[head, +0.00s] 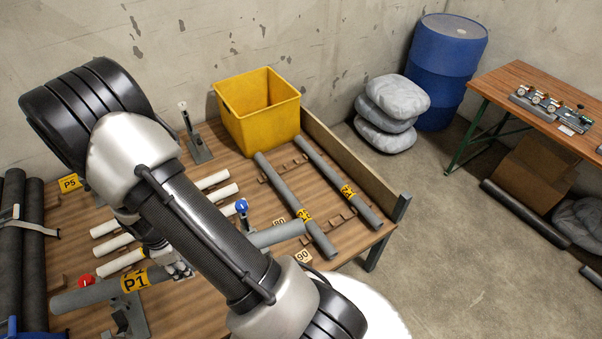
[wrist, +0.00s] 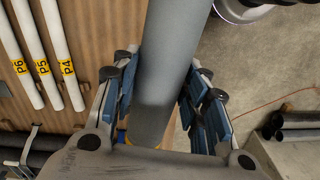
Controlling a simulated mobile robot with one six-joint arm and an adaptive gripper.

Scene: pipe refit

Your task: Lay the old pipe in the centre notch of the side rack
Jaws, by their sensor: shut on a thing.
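The old pipe, a thick grey pipe with a yellow P1 label (head: 98,292), runs level across the front of the table in the head view, its middle hidden behind my arm. My gripper (head: 178,268) is mostly hidden by my arm. In the wrist view, blue-padded jaws (wrist: 160,105) are shut around the pipe (wrist: 165,60). A stand (head: 127,318) is under the pipe's left part; I cannot tell whether they touch. The side rack is two notched brown strips (head: 283,169) at the table's right. Two labelled grey pipes (head: 290,198) (head: 338,183) lie across it, the centre notch bare between them.
A yellow bin (head: 258,112) stands behind the rack, and a raised board (head: 340,152) edges the table's right. White pipes (head: 211,180) lie left of the rack. Red (head: 86,282) and blue (head: 241,205) knobs stand near the held pipe. Dark pipes (head: 33,245) lie far left.

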